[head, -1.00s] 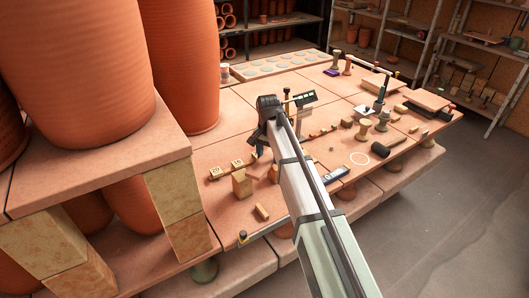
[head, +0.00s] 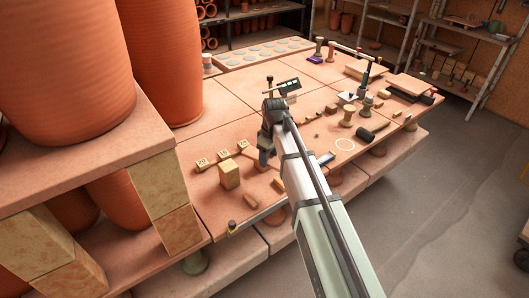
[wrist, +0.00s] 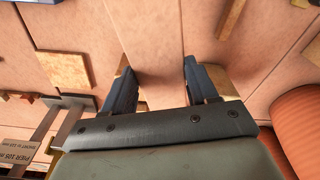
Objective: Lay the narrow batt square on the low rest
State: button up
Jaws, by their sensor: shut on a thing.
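My gripper (wrist: 162,88) shows in the wrist view with a dark blue finger on each side of a narrow terracotta-coloured batt (wrist: 150,35). It is shut on the batt, which runs away from the fingers toward the top edge of the picture. In the head view my gripper (head: 265,160) points down over the near part of the table. The batt cannot be made out there. A tan upright block (head: 229,176) stands left of my gripper; a tan block top (wrist: 62,70) shows left of the fingers in the wrist view. I cannot tell which piece is the low rest.
Small numbered blocks (head: 201,162) stand left of my gripper. A small tan bar (head: 250,201) lies nearby. A black-headed mallet (head: 367,136) and turned stands lie to the right.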

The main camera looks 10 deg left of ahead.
aim_at(273, 164)
jog(key=n, duration=0.2)
jog(key=s+d+n, duration=0.1)
jog(key=f+n, duration=0.1)
jog(key=n, duration=0.1)
jog(key=shift+s+d+n, duration=0.2)
jog(key=shift+d+n, duration=0.1)
jog(key=shift+d, duration=0.05)
jog(key=n, duration=0.1)
jog(key=s+n, duration=0.1)
jog(key=n+g, duration=0.1)
jog(key=n, duration=0.1)
jog(key=shift+s+d+f, duration=0.2)
jog(key=shift+s+f, duration=0.05)
jog(key=s+a+n, duration=0.1)
jog(key=s+n, duration=0.1)
jog(key=n, duration=0.1)
jog(key=s+a+n, duration=0.1)
jog(key=shift+s+a+f+n+g, duration=0.2)
jog(key=shift+a+f+n+g, duration=0.05)
jog(key=shift+a+n+g, duration=0.1)
jog(key=shift+f, duration=0.2)
jog(key=shift+f, duration=2.7)
jog(key=shift+f, duration=0.6)
jog(key=o, duration=1.4)
jog(key=shift+c, duration=0.2)
